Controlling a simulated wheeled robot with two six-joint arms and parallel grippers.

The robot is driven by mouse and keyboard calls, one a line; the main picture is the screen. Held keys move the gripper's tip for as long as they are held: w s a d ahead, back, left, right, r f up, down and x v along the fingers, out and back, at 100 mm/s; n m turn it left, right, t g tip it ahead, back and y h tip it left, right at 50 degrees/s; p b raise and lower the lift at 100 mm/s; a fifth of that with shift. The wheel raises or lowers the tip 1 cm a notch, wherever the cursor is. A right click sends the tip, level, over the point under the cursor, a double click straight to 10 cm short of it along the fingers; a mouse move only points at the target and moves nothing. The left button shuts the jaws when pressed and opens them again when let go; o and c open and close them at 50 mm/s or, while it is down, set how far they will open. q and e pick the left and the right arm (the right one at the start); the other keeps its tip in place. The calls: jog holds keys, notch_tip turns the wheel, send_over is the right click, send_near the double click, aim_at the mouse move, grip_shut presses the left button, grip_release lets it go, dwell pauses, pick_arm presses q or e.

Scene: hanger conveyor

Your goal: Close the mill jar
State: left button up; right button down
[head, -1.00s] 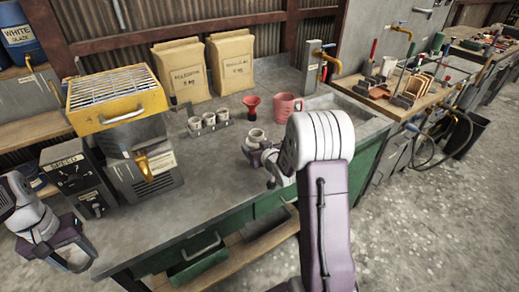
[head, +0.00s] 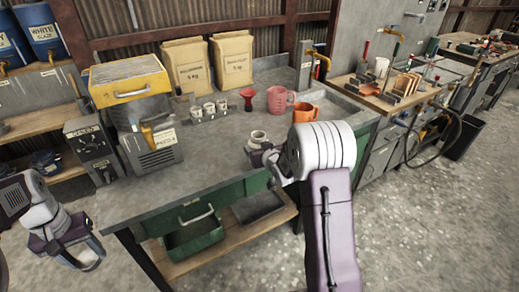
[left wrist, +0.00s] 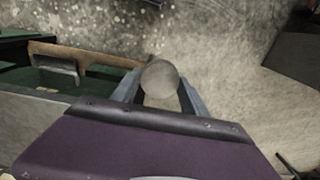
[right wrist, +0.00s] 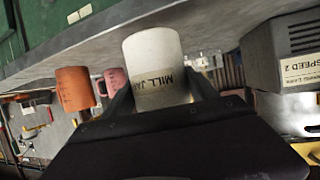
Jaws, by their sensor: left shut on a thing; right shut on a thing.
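The mill jar (right wrist: 155,62) is a pale cylinder with a "MILL JAR" label. It also shows in the head view (head: 258,136) over the front part of the bench top, with its mouth up. My right gripper (head: 262,155) is shut on it, and its fingers flank the jar in the right wrist view. My left gripper (head: 88,258) is off the bench's front left side, over the floor. It is shut on a round grey piece (left wrist: 159,78), seen end-on in the left wrist view. I cannot tell whether this is the jar's lid.

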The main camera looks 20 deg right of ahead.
jog(key=shift+r, duration=0.15)
pick_arm(q)
jog(key=s+d+f, duration=0.2)
jog(key=d+f, duration=0.1)
jog(key=f, duration=0.2)
jog(key=s+d+f+m, duration=0.1)
jog(key=s+d+f, duration=0.1)
jog(key=f, duration=0.3)
jog(key=shift+s+d+f, duration=0.25)
jog(key=shift+s+d, duration=0.05)
jog(key=shift+d, duration=0.45)
pick_arm(e)
jog(key=s+a+f+n+y, duration=0.1)
jog(key=s+a+n+y, duration=0.1)
jog(key=a, duration=0.7)
jog(key=s+a+f+n+g+y, duration=0.1)
jog(key=s+a+n+y, duration=0.1)
jog(key=a, duration=0.6)
jog(key=s+a+f+n+g+y, duration=0.1)
jog(key=s+a+n+y, duration=0.2)
jog(key=a, duration=0.6)
jog(key=shift+a+f+n+y, duration=0.3)
jog(key=shift+n+y, duration=0.3)
jog(key=shift+y, duration=0.4)
